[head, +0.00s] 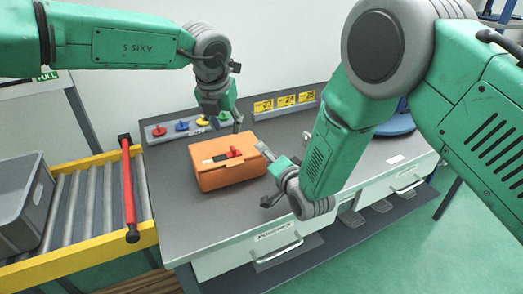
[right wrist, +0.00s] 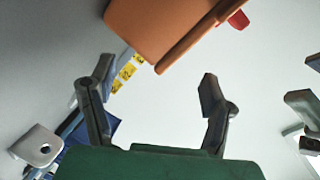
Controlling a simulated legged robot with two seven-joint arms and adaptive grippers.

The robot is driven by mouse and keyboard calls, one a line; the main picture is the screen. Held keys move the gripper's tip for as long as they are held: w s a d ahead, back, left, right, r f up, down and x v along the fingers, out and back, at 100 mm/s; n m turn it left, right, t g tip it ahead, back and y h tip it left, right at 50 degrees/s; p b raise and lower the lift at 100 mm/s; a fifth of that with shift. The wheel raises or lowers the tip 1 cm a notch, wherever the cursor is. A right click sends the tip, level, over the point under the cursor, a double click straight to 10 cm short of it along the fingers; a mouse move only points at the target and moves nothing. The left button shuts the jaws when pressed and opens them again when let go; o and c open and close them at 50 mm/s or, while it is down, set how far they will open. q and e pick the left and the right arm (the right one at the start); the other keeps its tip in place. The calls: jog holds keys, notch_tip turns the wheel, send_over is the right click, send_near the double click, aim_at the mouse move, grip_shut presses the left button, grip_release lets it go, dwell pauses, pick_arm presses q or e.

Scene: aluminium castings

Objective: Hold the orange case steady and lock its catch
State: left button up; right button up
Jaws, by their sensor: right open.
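The orange case (head: 213,178) sits on the grey bench top. Its lid carries a dark and white strip with a red catch (head: 234,152); I cannot tell the catch's exact position. My left gripper (head: 224,122) is just behind the case, pointing down, with its fingers apart and nothing visible between them. My right gripper (head: 265,176) is open at the case's right side. In the right wrist view, the open, empty right gripper (right wrist: 156,74) has the orange case (right wrist: 165,30) beyond its fingertips. A bit of red (right wrist: 238,20) shows at the case's edge.
A rail with coloured knobs (head: 182,127) lies along the bench's back edge, beside yellow labels (head: 286,101). A roller conveyor (head: 85,205) with a red bar (head: 128,190) and a grey bin (head: 22,205) stands at left. Drawers (head: 265,250) are below. Bench top in front of the case is clear.

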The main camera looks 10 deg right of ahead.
jog(key=x, duration=0.6)
jog(key=shift+w+d+f, duration=0.15)
jog(key=shift+w, duration=0.45)
